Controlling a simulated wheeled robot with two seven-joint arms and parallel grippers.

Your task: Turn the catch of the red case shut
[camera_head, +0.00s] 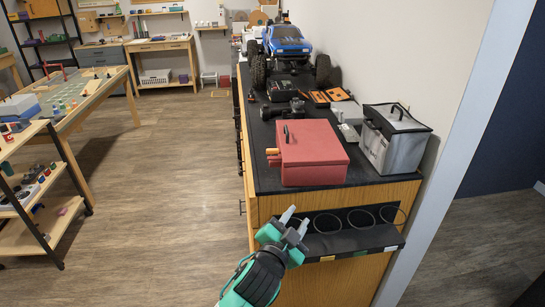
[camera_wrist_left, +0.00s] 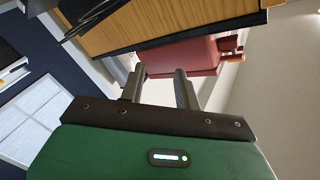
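The red case (camera_head: 318,158) sits closed on the black top of the wooden cabinet, near its front end. The left wrist view shows the open fingers (camera_wrist_left: 160,76) with the red case (camera_wrist_left: 185,56) beyond. My right gripper is not in view.
A black rack with rings (camera_head: 340,240) juts from the cabinet's end, right beside my left gripper. A grey-white box (camera_head: 395,140) stands right of the case. A black tool (camera_head: 283,110) and a blue toy truck (camera_head: 288,45) lie behind. The floor left of the cabinet is clear.

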